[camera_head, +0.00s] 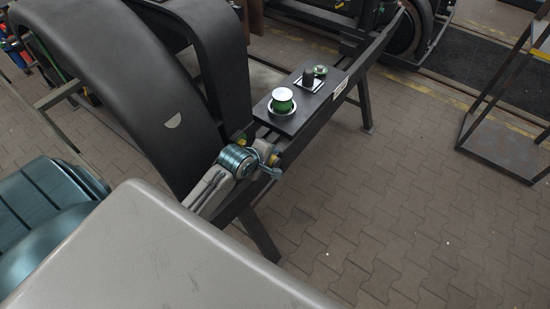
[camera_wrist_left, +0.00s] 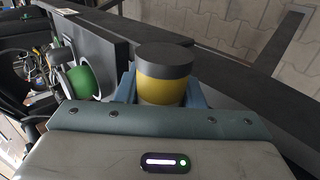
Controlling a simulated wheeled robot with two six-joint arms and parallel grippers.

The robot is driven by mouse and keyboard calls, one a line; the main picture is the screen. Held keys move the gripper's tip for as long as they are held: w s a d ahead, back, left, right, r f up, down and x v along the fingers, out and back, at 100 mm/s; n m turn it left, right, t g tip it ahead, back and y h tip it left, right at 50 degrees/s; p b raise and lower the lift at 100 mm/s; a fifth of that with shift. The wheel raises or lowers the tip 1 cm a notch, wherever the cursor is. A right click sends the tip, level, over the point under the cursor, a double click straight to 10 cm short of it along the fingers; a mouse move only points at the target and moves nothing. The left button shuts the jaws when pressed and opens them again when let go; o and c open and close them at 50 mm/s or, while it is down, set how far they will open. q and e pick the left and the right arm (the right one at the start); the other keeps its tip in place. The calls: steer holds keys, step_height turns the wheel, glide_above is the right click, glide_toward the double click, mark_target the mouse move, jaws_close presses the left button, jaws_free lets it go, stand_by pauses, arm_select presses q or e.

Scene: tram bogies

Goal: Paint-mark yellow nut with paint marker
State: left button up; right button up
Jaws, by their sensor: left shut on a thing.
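My left gripper (camera_head: 273,165) is beside the dark bench rail in the head view. In the left wrist view its blue fingers (camera_wrist_left: 164,92) are shut around a yellow cylinder with a dark grey top, which looks like the paint marker (camera_wrist_left: 164,75). In the head view a small yellow patch (camera_head: 272,159) shows at the fingers. Another small yellow-and-dark part (camera_head: 240,137) shows just behind the wrist; I cannot tell whether it is the yellow nut. My right gripper is not in view.
A dark plate (camera_head: 298,117) on the bench carries a green, white-topped round part (camera_head: 282,101) and smaller parts (camera_head: 314,78). A large black curved cover (camera_head: 130,80) stands at left. A metal frame stand (camera_head: 500,150) is at right. Paved floor (camera_head: 400,210) is clear.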

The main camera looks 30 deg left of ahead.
arm_select(q)
steer(key=shift+w+a+p, duration=0.1)
steer(key=shift+a+p, duration=0.4)
steer(key=shift+a, duration=1)
steer(key=shift+a+p, duration=0.15)
steer(key=shift+p, duration=0.4)
stand_by(0.5)
